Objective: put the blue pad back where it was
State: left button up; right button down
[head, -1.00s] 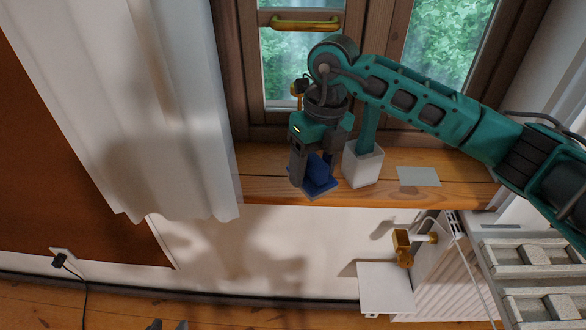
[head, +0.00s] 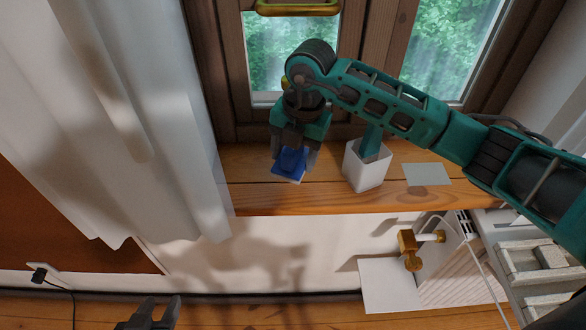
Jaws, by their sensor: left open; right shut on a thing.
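The blue pad (head: 287,172) is at the front left part of the wooden windowsill (head: 270,199). My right gripper (head: 294,158) reaches down from above and is shut on the pad's raised upper part. The pad's flat base shows below the fingers. I cannot tell whether the base touches the sill. My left gripper (head: 157,311) is open and empty at the bottom left of the head view, low over the floor and far from the pad.
A white square pot (head: 366,174) with a teal upright piece stands right of the pad. A pale flat sheet (head: 428,174) lies further right on the sill. A white curtain (head: 130,120) hangs at the left. A brass valve (head: 409,241) sits below the sill.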

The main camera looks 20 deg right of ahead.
aim_at(295, 167)
jog(key=shift+f, duration=2.4)
jog(key=shift+f+b, duration=0.1)
jog(key=shift+b, duration=0.2)
jog(key=shift+c, duration=1)
grip_release()
jog(key=shift+r, duration=0.4)
jog(key=r, duration=0.7)
jog(key=d+r+p, duration=0.1)
jog(key=r, duration=0.3)
jog(key=shift+s+d+r, duration=0.1)
jog(key=shift+s+r, duration=0.1)
jog(key=shift+s, duration=0.2)
